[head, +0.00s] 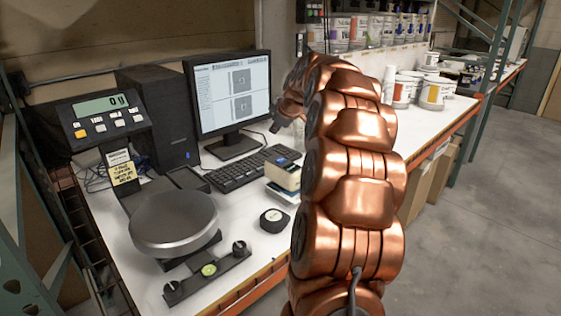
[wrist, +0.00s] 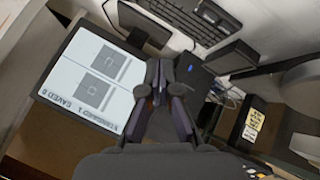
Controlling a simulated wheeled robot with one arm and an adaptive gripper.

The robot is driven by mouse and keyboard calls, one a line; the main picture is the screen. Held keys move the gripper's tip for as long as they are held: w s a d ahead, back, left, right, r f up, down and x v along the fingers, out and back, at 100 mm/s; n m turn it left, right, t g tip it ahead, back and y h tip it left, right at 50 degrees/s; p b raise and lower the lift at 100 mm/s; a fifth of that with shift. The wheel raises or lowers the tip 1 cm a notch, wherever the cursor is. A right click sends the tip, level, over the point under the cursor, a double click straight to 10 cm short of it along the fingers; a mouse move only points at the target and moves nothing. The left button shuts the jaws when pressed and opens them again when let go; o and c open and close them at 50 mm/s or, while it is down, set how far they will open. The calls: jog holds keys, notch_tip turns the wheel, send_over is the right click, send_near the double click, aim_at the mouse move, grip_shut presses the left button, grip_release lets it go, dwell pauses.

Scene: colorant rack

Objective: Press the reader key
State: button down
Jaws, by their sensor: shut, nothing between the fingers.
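The device is not clearly visible in the wrist view.
The monitor (head: 232,92) and keyboard (head: 236,171) stand behind the device. A scale with a round pan (head: 173,221) and a dark bar with knobs (head: 208,272) are at left. A round black puck (head: 273,220) lies in front. Paint cans (head: 404,91) stand at back right.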

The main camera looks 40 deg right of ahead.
jog(key=shift+s+d+r, duration=0.1)
jog(key=shift+d+r, duration=0.05)
jog(key=shift+d, duration=0.45)
jog(key=shift+d+r, duration=0.15)
jog(key=shift+d, duration=0.4)
jog(key=shift+f, duration=0.2)
jog(key=b, duration=0.2)
send_over(281, 160)
notch_tip(281, 160, down, 7)
jog(key=shift+f, duration=0.2)
jog(key=shift+f+b, duration=0.55)
jog(key=shift+f, duration=0.05)
jog(key=shift+f+b, duration=0.75)
jog(key=shift+b, duration=0.45)
dwell(0.9)
jog(key=shift+r, duration=0.1)
dwell(0.3)
jog(key=shift+s+r, duration=0.1)
jog(key=shift+r, duration=0.55)
jog(key=shift+r, duration=0.15)
